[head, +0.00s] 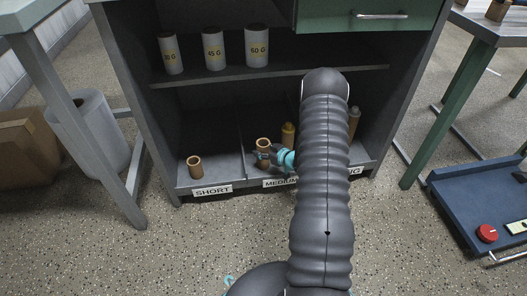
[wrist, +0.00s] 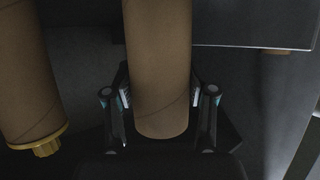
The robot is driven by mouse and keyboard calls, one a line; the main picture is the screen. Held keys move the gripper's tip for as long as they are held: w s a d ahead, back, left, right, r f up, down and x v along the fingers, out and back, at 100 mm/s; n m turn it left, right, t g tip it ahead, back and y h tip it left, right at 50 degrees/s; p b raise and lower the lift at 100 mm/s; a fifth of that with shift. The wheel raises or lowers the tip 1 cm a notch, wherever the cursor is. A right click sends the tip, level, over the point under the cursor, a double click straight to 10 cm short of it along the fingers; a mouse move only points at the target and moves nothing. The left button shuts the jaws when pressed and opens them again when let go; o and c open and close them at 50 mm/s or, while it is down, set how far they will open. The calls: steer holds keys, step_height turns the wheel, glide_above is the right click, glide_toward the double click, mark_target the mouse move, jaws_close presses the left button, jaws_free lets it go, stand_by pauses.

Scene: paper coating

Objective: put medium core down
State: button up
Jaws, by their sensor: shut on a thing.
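A brown cardboard core (head: 263,146) stands in the middle compartment of the cabinet's bottom shelf, behind the "MEDIUM" label (head: 281,183). My gripper (head: 266,157) is shut around this core, which looks upright. In the wrist view the core (wrist: 160,70) sits between the two fingers of my gripper (wrist: 160,100). I cannot tell whether its base touches the shelf floor. My arm hides much of the right side of the cabinet.
A short core (head: 195,167) stands behind the "SHORT" label (head: 212,190). A core with a yellow end (head: 288,135) stands right of the held core; it also shows in the wrist view (wrist: 30,80). Thin dividers split the shelf. White rolls (head: 213,48) stand on the shelf above.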

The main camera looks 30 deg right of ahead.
steer(key=shift+f, duration=0.1)
steer(key=o, duration=1.2)
